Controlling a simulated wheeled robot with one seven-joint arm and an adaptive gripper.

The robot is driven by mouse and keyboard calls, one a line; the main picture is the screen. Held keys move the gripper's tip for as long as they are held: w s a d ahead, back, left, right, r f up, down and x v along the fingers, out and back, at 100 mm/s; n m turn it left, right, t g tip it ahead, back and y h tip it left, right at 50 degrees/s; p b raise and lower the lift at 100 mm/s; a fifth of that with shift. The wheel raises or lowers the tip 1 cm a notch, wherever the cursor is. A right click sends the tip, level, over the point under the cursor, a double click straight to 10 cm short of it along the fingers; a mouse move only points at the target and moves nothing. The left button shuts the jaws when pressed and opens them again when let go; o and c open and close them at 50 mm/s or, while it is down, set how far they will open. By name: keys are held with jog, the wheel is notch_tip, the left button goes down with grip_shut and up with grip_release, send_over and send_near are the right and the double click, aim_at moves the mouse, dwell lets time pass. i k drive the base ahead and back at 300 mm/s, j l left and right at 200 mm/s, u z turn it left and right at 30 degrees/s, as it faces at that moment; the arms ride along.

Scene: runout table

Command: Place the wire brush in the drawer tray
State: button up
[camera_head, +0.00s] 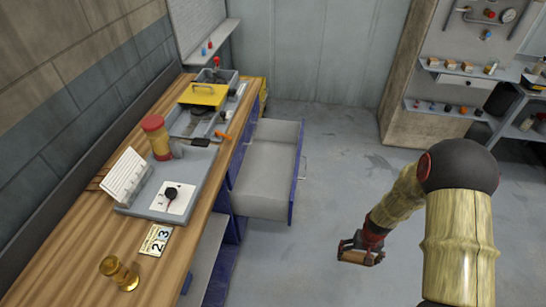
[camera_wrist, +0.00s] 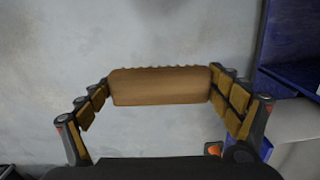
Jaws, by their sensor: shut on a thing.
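The wire brush (camera_wrist: 160,88) shows in the wrist view as a brown wooden block with a bumpy far edge. My gripper (camera_wrist: 161,92) is shut on it, one finger at each end. In the head view my gripper (camera_head: 361,250) hangs over the floor, right of the open drawer and apart from it. The brush also shows there as a small brown piece (camera_head: 357,257) at the fingertips. The drawer tray (camera_head: 267,168) is pulled out from the bench's right side, with a pale inside and blue front. The part of its inside that shows looks empty.
The wooden workbench (camera_head: 195,228) runs along the left wall. It carries a grey tray with a yellow-lidded box (camera_head: 204,95), a red-capped jar (camera_head: 157,137), a grey panel and a brass piece (camera_head: 119,273). The floor (camera_head: 338,180) between drawer and arm is clear.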

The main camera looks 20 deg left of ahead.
aim_at(266, 183)
jog(key=i+u, duration=0.1)
jog(key=i, duration=0.7)
jog(key=i+l+u, duration=0.1)
jog(key=i, duration=0.75)
jog(key=i+u, duration=0.15)
jog(key=u, duration=1.6)
jog(key=i+u, duration=0.2)
jog(key=i, duration=0.2)
